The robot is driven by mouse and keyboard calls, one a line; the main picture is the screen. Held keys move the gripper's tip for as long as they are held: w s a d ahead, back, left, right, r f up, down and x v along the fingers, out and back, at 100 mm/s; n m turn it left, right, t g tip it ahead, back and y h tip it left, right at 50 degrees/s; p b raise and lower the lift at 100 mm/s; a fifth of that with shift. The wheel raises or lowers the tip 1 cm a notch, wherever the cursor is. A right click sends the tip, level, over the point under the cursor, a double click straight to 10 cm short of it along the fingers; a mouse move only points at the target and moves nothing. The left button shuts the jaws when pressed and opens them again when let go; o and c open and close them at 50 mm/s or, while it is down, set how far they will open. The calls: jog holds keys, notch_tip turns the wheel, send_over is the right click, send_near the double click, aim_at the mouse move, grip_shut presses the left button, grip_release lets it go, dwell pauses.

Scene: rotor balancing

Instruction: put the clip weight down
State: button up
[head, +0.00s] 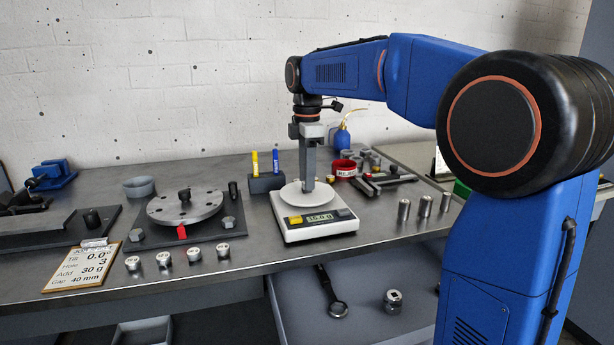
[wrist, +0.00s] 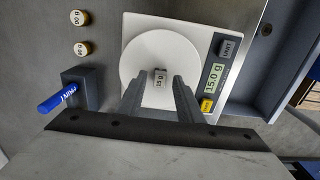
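The clip weight (wrist: 160,77), a small grey block labelled 15 g, sits on the round white pan (wrist: 139,57) of the scale in the wrist view. The scale (head: 313,228) stands on the bench in the head view, and its display (wrist: 214,78) reads 15.0 g. My gripper (wrist: 158,84) is open, its fingers on either side of the clip weight with gaps between. In the head view my gripper (head: 308,186) points down over the pan, and I cannot make out the weight clearly there.
A pen holder (head: 266,183) stands behind the scale, and a red bin (head: 345,169) is to its right. Several metal cylinders (head: 403,210) stand to the right. The rotor disc (head: 185,206) and a job card (head: 82,267) are to the left.

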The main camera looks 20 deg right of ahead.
notch_tip(320, 180, up, 12)
dwell(0.5)
jog(key=s+d+f+m+t, duration=0.1)
jog(key=s+d+f+m, duration=0.1)
jog(key=s+f+m, duration=0.4)
jog(key=s+d+f+m+t, duration=0.2)
jog(key=s+f+m, duration=0.4)
jog(key=s+f, duration=0.7)
jog(key=s+d+f+m+t, duration=0.1)
jog(key=s+d+f+m, duration=0.2)
jog(key=s+f+m, duration=0.3)
jog(key=shift+s+f+t, duration=0.15)
jog(key=shift+s+f, duration=0.5)
jog(key=shift+s, duration=0.75)
jog(key=shift+s+f+t, duration=0.1)
jog(key=shift+s+f, duration=0.6)
jog(key=shift+s, duration=0.7)
jog(key=shift+s+f+t, duration=0.15)
jog(key=shift+s+f, duration=0.5)
jog(key=shift+s, duration=0.75)
